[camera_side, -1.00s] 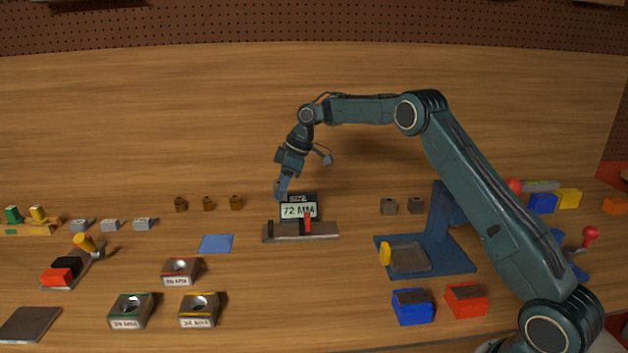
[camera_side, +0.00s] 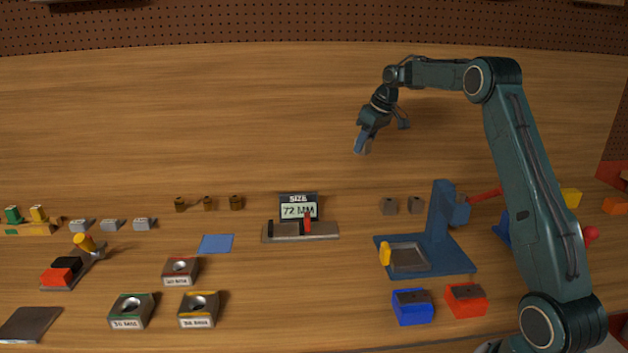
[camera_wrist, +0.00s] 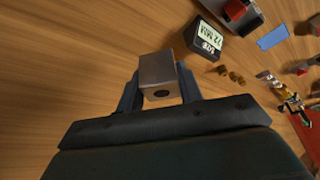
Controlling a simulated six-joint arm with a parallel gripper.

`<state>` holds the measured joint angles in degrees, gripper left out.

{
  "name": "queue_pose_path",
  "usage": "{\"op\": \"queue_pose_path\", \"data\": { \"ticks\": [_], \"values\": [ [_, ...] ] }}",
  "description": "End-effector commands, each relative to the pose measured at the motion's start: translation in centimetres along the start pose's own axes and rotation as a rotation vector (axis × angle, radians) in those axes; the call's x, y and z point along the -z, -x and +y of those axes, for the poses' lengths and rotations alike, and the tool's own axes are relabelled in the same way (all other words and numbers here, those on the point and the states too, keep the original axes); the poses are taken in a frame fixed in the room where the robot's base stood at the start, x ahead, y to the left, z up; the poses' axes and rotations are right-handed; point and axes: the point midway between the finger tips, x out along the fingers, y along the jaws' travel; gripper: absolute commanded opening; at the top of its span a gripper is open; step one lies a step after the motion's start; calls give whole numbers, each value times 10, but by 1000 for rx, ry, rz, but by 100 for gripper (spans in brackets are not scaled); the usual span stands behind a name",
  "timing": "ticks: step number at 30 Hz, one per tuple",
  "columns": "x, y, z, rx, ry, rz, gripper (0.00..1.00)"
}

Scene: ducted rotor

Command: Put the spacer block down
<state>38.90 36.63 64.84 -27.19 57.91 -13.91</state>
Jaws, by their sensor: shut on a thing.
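My gripper (camera_side: 363,143) is raised well above the table, right of the size display. In the wrist view, my gripper (camera_wrist: 158,92) is shut on a grey metallic block, the spacer block (camera_wrist: 157,72), with a dark round hole in its near face. The block sits between the two fingers. In the side view, the spacer block (camera_side: 362,148) is small at the fingertips and hard to make out. Its underside and what lies directly below it are hidden.
The size display (camera_side: 298,207) reads 72 MM behind a grey gauge base (camera_side: 320,231). A blue mat (camera_side: 216,243) lies left. The wood behind is clear.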

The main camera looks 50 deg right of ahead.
Motion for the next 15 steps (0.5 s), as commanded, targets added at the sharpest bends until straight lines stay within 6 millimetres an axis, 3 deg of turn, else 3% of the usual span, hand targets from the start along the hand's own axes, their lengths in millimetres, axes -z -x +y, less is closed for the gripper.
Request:
{"op": "queue_pose_path", "data": {
  "ticks": [8,15],
  "values": [
    [-3,1,4,-5,-14,0,8],
    [-12,-21,3,-2,-15,-3,8]
  ]
}}
